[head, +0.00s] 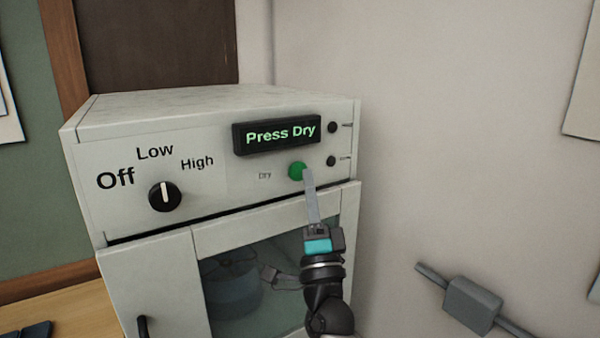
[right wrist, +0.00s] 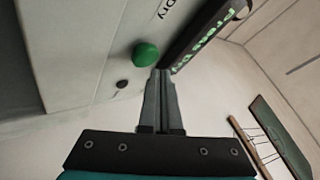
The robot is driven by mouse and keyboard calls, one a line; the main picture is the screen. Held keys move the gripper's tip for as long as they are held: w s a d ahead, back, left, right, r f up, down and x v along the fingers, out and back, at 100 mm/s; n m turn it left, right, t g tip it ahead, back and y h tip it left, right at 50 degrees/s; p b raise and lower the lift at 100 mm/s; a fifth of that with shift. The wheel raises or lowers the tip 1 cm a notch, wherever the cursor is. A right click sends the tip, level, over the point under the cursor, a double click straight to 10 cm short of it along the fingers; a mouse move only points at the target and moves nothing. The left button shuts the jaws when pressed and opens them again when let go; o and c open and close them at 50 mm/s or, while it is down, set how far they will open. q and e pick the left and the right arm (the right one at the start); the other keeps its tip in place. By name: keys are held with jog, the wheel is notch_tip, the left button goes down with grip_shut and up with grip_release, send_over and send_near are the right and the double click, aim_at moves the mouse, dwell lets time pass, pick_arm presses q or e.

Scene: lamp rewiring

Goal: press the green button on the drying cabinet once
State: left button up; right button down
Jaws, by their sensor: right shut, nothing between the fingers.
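The drying cabinet (head: 105,155) is a pale box with a control panel on its upper front. The green button (head: 297,171) is round and sits on the panel right of the word Dry, below a display (head: 277,134) reading "Press Dry". My right gripper (head: 309,176) is shut and empty, with its fingertips close to the button's right edge in the head view. In the right wrist view the green button (right wrist: 146,54) shows just beyond and left of the closed fingertips (right wrist: 161,74). I cannot tell whether they touch. My left gripper is not in view.
A black knob (head: 165,196) on the panel has its mark pointing up, near Low. The cabinet's glazed door (head: 150,270) is below, with a drum-like object (head: 232,290) visible behind the glass. The wall is close on the right.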

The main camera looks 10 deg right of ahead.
jog(key=shift+w, duration=0.1)
jog(key=shift+w+a, duration=0.15)
jog(key=shift+w, duration=0.15)
jog(key=shift+w+a+b, duration=0.15)
jog(key=shift+w+b, duration=0.3)
dwell(0.9)
dwell(0.3)
jog(key=shift+s+d+p, duration=0.3)
jog(key=shift+s+p, duration=0.15)
jog(key=shift+s, duration=0.4)
jog(key=s, duration=0.1)
jog(key=s+d+p, duration=0.1)
jog(key=s, duration=0.1)
jog(key=s+p, duration=0.1)
jog(key=shift+s+d, duration=0.35)
